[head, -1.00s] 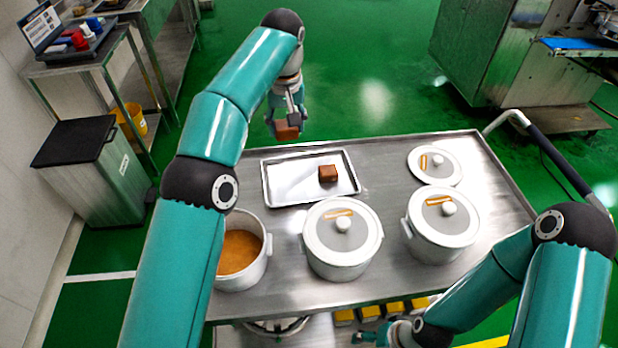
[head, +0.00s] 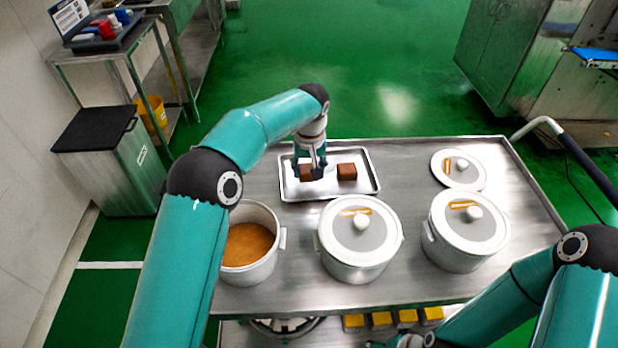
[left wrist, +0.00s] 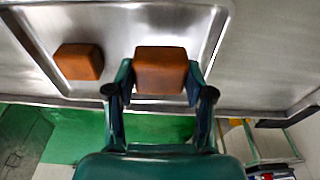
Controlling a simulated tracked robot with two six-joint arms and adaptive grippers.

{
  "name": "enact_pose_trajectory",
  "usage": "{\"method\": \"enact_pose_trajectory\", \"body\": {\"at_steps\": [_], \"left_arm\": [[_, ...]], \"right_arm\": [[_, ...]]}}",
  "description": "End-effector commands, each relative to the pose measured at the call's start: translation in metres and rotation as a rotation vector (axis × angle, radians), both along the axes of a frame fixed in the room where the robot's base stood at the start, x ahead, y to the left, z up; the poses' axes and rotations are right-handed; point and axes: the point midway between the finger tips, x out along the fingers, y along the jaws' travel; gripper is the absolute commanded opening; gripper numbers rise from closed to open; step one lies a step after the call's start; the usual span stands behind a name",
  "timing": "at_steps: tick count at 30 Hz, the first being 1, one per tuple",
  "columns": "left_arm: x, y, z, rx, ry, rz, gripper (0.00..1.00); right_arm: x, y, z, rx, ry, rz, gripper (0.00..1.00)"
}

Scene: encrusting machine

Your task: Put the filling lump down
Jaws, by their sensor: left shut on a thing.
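My left gripper (head: 312,174) is over the left part of a shallow metal tray (head: 335,191). It is shut on a brown filling lump (head: 305,172), which also shows between the fingers in the left wrist view (left wrist: 161,71). I cannot tell whether the held lump touches the tray floor. A second brown lump (head: 347,171) lies in the tray to the right, apart from the held one; it also shows in the left wrist view (left wrist: 79,62). My right gripper is not clearly visible; my right arm comes in at the lower right of the head view.
The tray lies on a steel cart top (head: 420,284). An open pot of orange filling (head: 250,245) and two lidded pots (head: 360,240) (head: 467,232) stand nearer me. A loose lid (head: 459,170) lies at the right. Yellow blocks (head: 380,320) show below the cart top.

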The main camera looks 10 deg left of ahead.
Motion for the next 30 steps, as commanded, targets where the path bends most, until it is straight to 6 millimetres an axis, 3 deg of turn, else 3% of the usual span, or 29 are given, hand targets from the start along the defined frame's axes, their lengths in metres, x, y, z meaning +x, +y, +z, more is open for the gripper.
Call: {"method": "enact_pose_trajectory", "body": {"at_steps": [8, 19, 20, 21, 24, 30], "left_arm": [[-0.001, 0.000, -0.036, 0.000, 0.002, -0.001, 0.17], [0.000, 0.000, -0.041, 0.000, 0.000, 0.000, 0.17], [0.000, 0.000, -0.041, 0.000, 0.000, 0.000, 0.55], [0.000, 0.000, -0.040, 0.000, 0.000, 0.000, 0.61], [0.000, 0.000, -0.040, 0.000, 0.000, 0.000, 0.78], [0.000, 0.000, -0.040, 0.000, 0.001, 0.000, 0.78]], "right_arm": [[0.000, 0.000, 0.004, 0.000, 0.000, 0.000, 0.78], [0.000, 0.000, 0.001, 0.000, 0.000, 0.000, 0.78], [0.000, 0.000, 0.001, 0.000, 0.000, 0.000, 0.78], [0.000, 0.000, 0.002, 0.000, 0.000, 0.000, 0.78], [0.000, 0.000, 0.002, 0.000, 0.000, 0.000, 0.78], [0.000, 0.000, 0.002, 0.000, 0.000, 0.000, 0.78]]}}
